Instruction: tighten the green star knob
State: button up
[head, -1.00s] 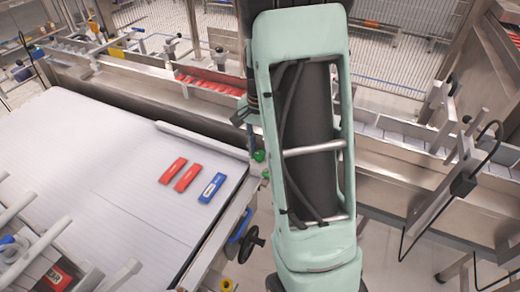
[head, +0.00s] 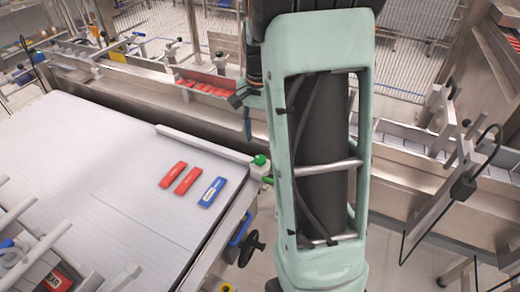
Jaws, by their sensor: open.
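A green knob (head: 260,160) shows at the right end of the pale guide rail, at the edge of the white conveyor. A second small green part (head: 267,180) sits just below it, partly hidden by my arm. I cannot tell from its shape which one is the star knob. My gripper (head: 242,112) shows only in part at the left side of my arm, above and behind the knob in the picture. Its dark fingers are open and apart from the knob, with nothing seen between them.
Two red packs (head: 187,180) and a blue pack (head: 212,191) lie on the white conveyor (head: 90,170). The guide rail (head: 205,143) runs along its far edge. A black handwheel (head: 251,249) is below the knob. A metal channel with red packs (head: 205,84) runs behind.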

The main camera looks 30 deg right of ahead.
notch_tip(320, 180, up, 6)
jog(key=shift+f, duration=0.15)
dwell(0.5)
